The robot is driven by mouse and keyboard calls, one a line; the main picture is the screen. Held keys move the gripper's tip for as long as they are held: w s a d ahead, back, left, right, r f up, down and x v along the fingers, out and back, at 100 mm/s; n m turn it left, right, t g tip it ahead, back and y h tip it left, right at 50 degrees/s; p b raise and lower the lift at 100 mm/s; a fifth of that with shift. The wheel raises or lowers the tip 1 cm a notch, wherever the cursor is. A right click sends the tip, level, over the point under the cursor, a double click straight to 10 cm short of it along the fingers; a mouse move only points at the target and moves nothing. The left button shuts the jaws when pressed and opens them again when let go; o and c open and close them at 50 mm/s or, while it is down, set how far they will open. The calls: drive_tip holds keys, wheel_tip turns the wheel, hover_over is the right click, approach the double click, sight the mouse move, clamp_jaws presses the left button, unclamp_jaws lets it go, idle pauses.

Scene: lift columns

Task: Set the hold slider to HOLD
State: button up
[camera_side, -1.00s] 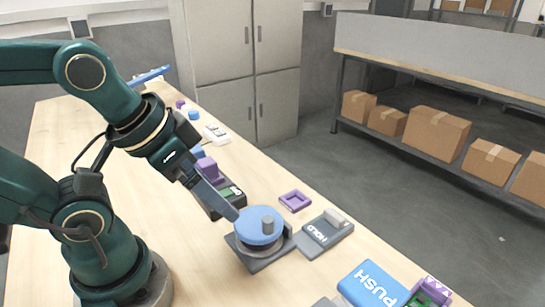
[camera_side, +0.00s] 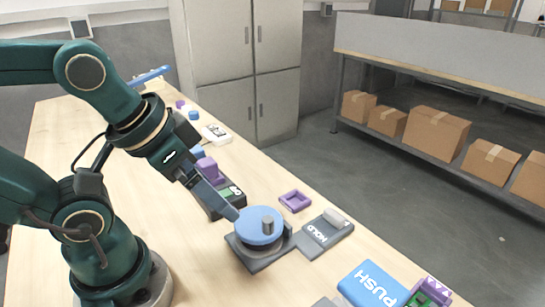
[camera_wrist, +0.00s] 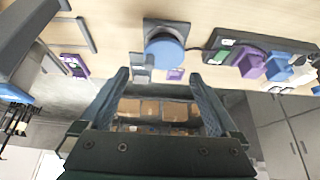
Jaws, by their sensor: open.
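The hold slider is a dark plate marked HOLD (camera_side: 320,233) with a light grey knob (camera_side: 336,217) at its far end, right of the blue dial. In the wrist view the slider plate (camera_wrist: 141,72) lies next to the dial. The blue round dial (camera_side: 259,228) with a grey peg sits on a dark base. My gripper (camera_side: 235,216) is at the dial's left edge in the side view; I cannot tell whether it touches. In the wrist view my gripper (camera_wrist: 160,85) has its two fingers spread wide, with nothing between them.
A purple square frame (camera_side: 295,201) lies behind the slider. A dark unit with a purple block (camera_side: 208,170) stands behind my gripper. Boxes (camera_side: 437,137) fill a shelf beyond the table.

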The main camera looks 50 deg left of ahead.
drive_tip(key=shift+c, duration=0.6)
drive_tip(key=w+r+n+t, duration=0.1)
drive_tip(key=w+r+t, duration=0.1)
drive_tip(key=w+r, duration=0.35)
drive_tip(key=m+g, duration=0.1)
drive_tip(key=g, duration=0.2)
hover_over(332, 215)
drive_tip(key=s, duration=0.2)
wheel_tip(332, 215, down, 14)
drive_tip(key=shift+s+r, duration=0.1)
drive_tip(key=shift+f, duration=0.35)
drive_tip(key=shift+x, duration=2.25)
